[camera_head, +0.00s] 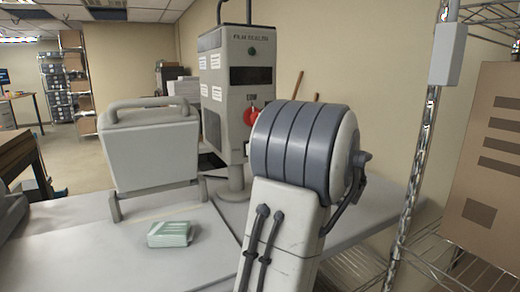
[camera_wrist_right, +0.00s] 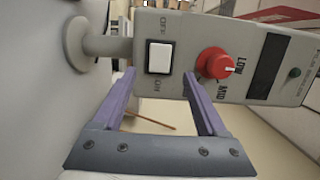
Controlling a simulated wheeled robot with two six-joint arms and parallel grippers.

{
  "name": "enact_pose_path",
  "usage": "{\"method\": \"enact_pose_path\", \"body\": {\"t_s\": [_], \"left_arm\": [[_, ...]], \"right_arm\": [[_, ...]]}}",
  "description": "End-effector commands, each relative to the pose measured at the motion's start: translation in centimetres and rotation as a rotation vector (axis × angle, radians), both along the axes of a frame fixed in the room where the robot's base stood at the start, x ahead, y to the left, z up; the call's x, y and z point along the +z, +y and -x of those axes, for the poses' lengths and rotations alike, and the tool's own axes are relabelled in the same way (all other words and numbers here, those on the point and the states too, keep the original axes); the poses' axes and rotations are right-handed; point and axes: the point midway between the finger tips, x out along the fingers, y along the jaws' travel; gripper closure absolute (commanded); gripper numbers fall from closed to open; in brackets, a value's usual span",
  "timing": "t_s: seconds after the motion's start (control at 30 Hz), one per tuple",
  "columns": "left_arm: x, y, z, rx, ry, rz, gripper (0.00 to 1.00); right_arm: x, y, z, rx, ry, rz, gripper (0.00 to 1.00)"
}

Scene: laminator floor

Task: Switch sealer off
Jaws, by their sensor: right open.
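The film sealer (camera_head: 238,75) is a grey upright box on a post on the table, with a red knob (camera_head: 251,115) on its front. In the right wrist view its panel (camera_wrist_right: 195,28) shows a white rocker switch (camera_wrist_right: 159,57) between the labels OFF and ON. I cannot tell which side is pressed. The red knob (camera_wrist_right: 214,63) sits beside it, with LOW and MID marks. My right gripper (camera_wrist_right: 158,76) is open and empty, its fingertips either side of the switch; contact is unclear. In the head view my right arm hides it and the switch. My left gripper is not in view.
A grey handled box (camera_head: 150,152) stands left of the sealer. A pale green packet (camera_head: 170,234) lies on the white table (camera_head: 90,255). A wire rack post (camera_head: 413,190) with a cardboard box (camera_head: 495,150) stands close on the right. The table's front left is mostly clear.

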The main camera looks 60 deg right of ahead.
Motion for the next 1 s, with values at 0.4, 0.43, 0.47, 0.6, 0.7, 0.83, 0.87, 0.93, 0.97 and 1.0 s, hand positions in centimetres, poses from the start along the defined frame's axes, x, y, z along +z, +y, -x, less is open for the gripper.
{"method": "enact_pose_path", "body": {"t_s": [0.4, 0.43, 0.47, 0.6, 0.7, 0.83, 0.87, 0.93, 0.97, 1.0], "left_arm": [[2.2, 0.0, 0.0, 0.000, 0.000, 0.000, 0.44], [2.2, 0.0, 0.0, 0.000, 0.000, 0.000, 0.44], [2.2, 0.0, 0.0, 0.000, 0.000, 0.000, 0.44], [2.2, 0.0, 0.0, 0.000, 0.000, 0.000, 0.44], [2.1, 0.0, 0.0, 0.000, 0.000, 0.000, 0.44], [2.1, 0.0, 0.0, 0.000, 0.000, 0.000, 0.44], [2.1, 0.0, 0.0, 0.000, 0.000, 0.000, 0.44], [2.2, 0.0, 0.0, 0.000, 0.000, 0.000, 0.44], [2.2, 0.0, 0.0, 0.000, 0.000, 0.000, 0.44], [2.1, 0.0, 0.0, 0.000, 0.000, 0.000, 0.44]], "right_arm": [[0.1, -2.0, -5.3, 0.002, 0.002, -0.001, 0.25], [0.0, -2.0, -5.4, 0.002, 0.001, 0.000, 0.25], [0.0, -2.1, -5.4, 0.002, 0.001, 0.000, 0.25], [0.0, -2.1, -5.5, 0.001, 0.001, 0.000, 0.25], [0.0, -2.1, -5.5, 0.000, 0.001, 0.000, 0.25], [0.0, -2.1, -5.4, 0.000, 0.001, 0.000, 0.71], [0.0, -2.1, -5.4, 0.000, 0.001, 0.000, 0.82], [0.0, -2.1, -5.4, 0.000, 0.001, 0.000, 1.00], [0.0, -2.1, -5.4, 0.000, 0.001, 0.000, 1.00], [-0.1, -2.1, -5.4, 0.000, 0.002, -0.001, 1.00]]}}
